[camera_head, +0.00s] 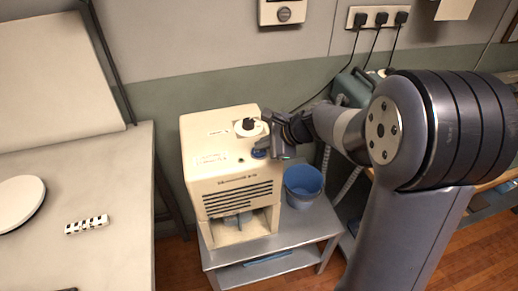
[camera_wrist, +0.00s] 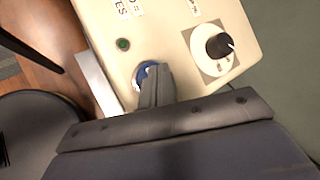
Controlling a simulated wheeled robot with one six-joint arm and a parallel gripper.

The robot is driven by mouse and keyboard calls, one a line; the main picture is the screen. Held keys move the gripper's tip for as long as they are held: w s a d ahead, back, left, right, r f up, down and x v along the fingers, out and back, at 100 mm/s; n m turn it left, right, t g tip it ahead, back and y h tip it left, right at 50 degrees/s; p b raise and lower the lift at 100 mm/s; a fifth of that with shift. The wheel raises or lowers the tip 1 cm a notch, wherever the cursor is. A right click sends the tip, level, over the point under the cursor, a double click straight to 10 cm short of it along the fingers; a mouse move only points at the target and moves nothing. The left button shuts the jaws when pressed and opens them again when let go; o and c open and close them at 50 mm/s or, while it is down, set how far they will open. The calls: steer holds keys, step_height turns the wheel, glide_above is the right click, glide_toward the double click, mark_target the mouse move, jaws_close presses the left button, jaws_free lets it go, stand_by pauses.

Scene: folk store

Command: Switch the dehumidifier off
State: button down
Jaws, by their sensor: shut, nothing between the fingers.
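The dehumidifier (camera_head: 205,172) is a cream box with a dark front grille, standing on a small grey table. Its top has a black knob on a white plate, seen in the wrist view (camera_wrist: 219,46) and the head view (camera_head: 248,125). A small green round light or button (camera_wrist: 123,44) and a round blue control (camera_wrist: 143,72) are also on top. My gripper (camera_wrist: 157,72) is shut and empty, its fingertips over the blue control and hiding part of it. I cannot tell whether they touch it. In the head view my gripper (camera_head: 266,148) is at the box's right top edge.
A blue bucket (camera_head: 303,185) stands right of the dehumidifier on the grey table (camera_head: 275,245). A pale worktop (camera_head: 110,190) is at the left. Behind are a wall thermostat (camera_head: 283,13), sockets with several plugs (camera_head: 378,18) and a green container (camera_head: 350,87).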

mark_target(263, 152)
steer(key=shift+r, duration=0.25)
steer(key=shift+r, duration=0.15)
step_height(263, 152, up, 6)
steer(key=p, duration=0.5)
